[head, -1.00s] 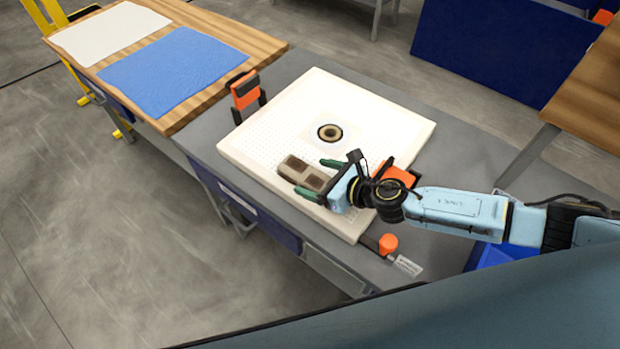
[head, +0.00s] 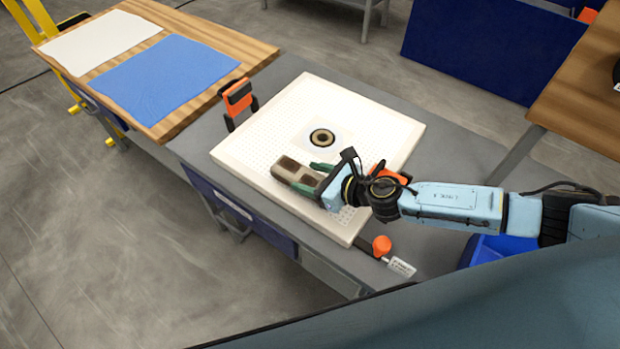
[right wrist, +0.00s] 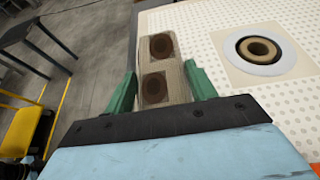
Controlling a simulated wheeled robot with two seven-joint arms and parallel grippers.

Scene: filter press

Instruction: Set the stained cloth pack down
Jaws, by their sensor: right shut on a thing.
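The stained cloth pack (head: 294,171) is a greyish-beige block with two dark brown patches. In the right wrist view the pack (right wrist: 168,75) sits between the green fingers of my right gripper (right wrist: 162,88). My right gripper (head: 309,178) is shut on the pack over the near-left part of the white perforated plate (head: 262,117). I cannot tell whether the pack touches the plate. The plate has a round port with a tan ring (head: 322,138) at its middle. My left gripper is not in view.
An orange-and-black clamp (head: 238,98) stands at the plate's left corner. An orange knob (head: 382,245) with a tag is at the near edge. A wooden table (head: 183,112) with a blue cloth (head: 168,74) and a white cloth (head: 102,40) adjoins at left. A blue bin (head: 490,250) is at right.

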